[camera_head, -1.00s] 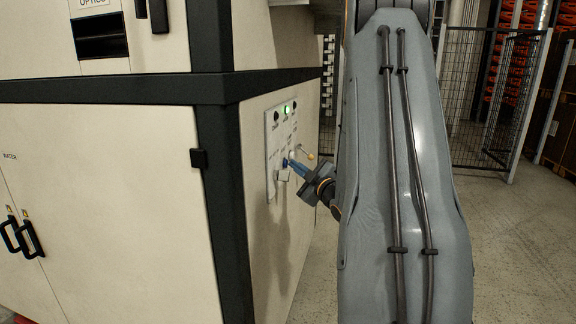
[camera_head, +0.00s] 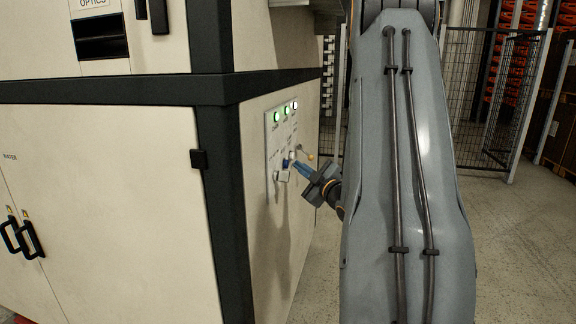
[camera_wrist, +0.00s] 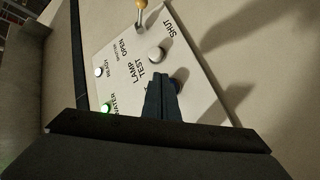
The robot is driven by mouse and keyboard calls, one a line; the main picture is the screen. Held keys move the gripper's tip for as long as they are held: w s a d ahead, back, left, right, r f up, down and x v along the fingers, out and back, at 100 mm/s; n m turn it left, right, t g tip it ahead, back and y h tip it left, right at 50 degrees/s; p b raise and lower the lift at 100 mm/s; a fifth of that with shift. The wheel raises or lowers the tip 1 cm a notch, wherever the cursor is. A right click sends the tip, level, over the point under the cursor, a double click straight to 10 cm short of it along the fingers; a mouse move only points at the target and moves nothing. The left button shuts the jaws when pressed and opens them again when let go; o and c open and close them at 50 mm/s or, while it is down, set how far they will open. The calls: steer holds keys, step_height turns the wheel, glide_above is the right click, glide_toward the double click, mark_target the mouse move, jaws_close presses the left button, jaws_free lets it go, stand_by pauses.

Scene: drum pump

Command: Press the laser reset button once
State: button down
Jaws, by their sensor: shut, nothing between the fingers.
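The control panel (camera_head: 273,150) is a pale plate on the side of the cream cabinet. A dark blue round button (camera_wrist: 178,84) sits on it, partly hidden behind my fingertips; no label for it is readable. My gripper (camera_head: 294,163) is shut and empty, its fingertips at or just in front of that button. I cannot tell whether they touch it. In the wrist view, a light round button (camera_wrist: 157,54) stands beside the "LAMP TEST" label.
A lever with an orange knob (camera_head: 309,156) sticks out from the panel, close to my gripper. A wire mesh fence (camera_head: 485,90) stands behind.

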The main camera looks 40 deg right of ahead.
steer(key=shift+s+d, duration=0.1)
steer(key=s+d, duration=0.1)
steer(key=s, duration=0.1)
steer(key=s+d, duration=0.1)
steer(key=d, duration=0.1)
steer(key=shift+s+p, duration=0.35)
stand_by(1.0)
